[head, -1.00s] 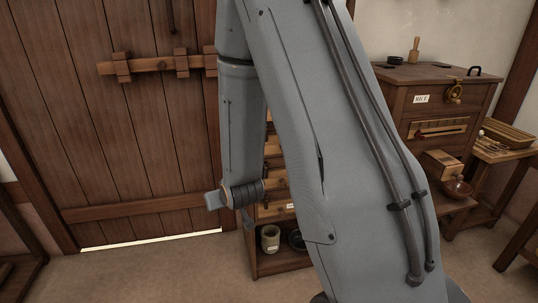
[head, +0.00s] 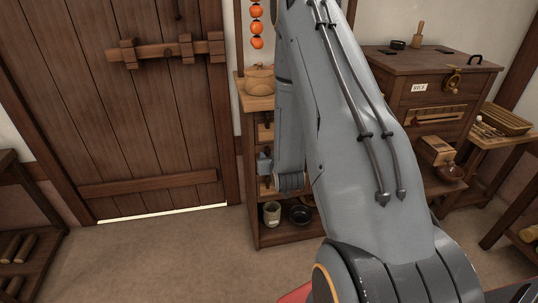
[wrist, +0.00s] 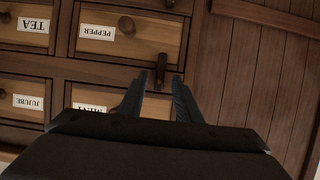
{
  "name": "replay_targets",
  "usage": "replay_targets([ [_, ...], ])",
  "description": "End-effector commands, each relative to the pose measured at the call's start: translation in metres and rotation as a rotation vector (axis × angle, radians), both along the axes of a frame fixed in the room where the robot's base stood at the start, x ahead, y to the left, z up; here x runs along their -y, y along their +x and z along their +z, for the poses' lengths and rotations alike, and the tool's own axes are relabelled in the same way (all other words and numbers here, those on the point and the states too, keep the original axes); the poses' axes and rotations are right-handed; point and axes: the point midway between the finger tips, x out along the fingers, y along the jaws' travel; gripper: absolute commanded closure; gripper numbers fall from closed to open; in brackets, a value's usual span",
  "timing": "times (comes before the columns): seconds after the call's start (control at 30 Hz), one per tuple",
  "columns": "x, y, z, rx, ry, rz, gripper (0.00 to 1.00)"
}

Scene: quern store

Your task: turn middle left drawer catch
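The wrist view shows the drawer front upside down. A dark wooden catch (wrist: 161,66) stands roughly vertical beside the drawers, near the lower right corner of the PEPPER drawer (wrist: 92,45). My gripper (wrist: 160,77) is open, and its two fingers lie either side of the catch in the picture; I cannot tell whether they touch it. The drawer labelled MINT (wrist: 90,107) is partly hidden by my gripper. Another catch (wrist: 170,3) shows at the top edge. In the head view my arm hides most of the drawer cabinet (head: 250,170) and the gripper fingers.
TEA (wrist: 35,30) and JUJUBE (wrist: 25,102) drawers lie to the left in the wrist view. A plank door (head: 140,110) stands left of the cabinet. A pale jar (head: 271,213) and dark bowl (head: 300,214) sit on its low shelf. A RICE chest (head: 420,105) stands right.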

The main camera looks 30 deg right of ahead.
Motion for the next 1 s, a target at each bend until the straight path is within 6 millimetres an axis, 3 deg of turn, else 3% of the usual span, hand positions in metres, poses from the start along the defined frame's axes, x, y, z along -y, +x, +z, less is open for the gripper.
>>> replay_targets([
  [0.2,0.004,0.015,-0.006,0.000,0.000,0.000,0.69],
  [0.47,0.004,0.016,-0.006,0.000,0.000,0.000,0.69],
  [0.67,0.004,0.016,-0.006,0.000,0.000,0.000,1.00],
  [1.0,0.004,0.016,-0.006,-0.008,-0.028,0.001,1.00],
])
